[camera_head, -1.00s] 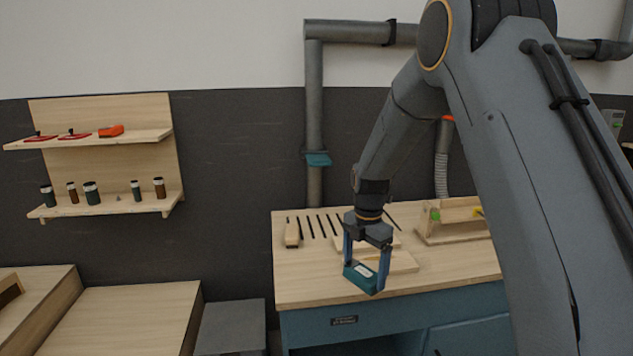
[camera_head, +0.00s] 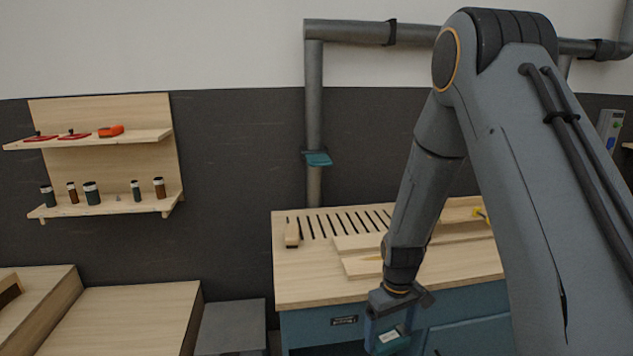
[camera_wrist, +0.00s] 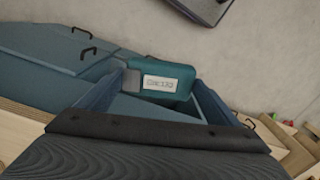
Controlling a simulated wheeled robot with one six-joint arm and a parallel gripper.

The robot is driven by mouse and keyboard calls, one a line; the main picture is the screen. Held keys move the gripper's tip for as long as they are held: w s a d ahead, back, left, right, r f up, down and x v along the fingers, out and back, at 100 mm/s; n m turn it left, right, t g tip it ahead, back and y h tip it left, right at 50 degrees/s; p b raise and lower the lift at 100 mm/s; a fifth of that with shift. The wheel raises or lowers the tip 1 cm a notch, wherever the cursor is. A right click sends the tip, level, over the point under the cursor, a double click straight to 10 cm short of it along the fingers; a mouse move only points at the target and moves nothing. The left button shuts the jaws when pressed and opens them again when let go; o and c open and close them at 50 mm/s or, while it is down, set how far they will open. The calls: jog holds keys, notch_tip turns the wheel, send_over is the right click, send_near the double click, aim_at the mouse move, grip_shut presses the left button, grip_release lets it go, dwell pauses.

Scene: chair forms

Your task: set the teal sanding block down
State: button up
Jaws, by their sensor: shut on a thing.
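My gripper (camera_head: 388,328) is shut on the teal sanding block (camera_head: 391,341). In the head view it hangs low in front of the workbench's front face, below the level of the bench top. In the wrist view my gripper (camera_wrist: 163,92) has a finger at each end of the sanding block (camera_wrist: 160,78), which carries a white label. The floor shows beyond the block there. The block's far side is hidden.
A wall shelf (camera_head: 105,208) with several bottles and low wooden platforms (camera_head: 125,315) stand at left.

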aim_at(396, 348)
jog(key=s+m, duration=0.1)
jog(key=s+f+m, duration=0.1)
jog(key=m, duration=0.1)
jog(key=s+d+f+m, duration=0.1)
jog(key=shift+m, duration=0.3)
jog(key=f+b, duration=0.1)
jog(key=f, duration=0.1)
jog(key=w+f+b, duration=0.1)
jog(key=b, duration=0.1)
jog(key=shift+w+f+b, duration=0.15)
jog(key=shift+f+b, duration=0.15)
jog(key=shift+f, duration=0.05)
jog(key=shift+w+f+b, duration=0.25)
jog(key=shift+f+b, duration=0.65)
jog(key=shift+b, duration=0.05)
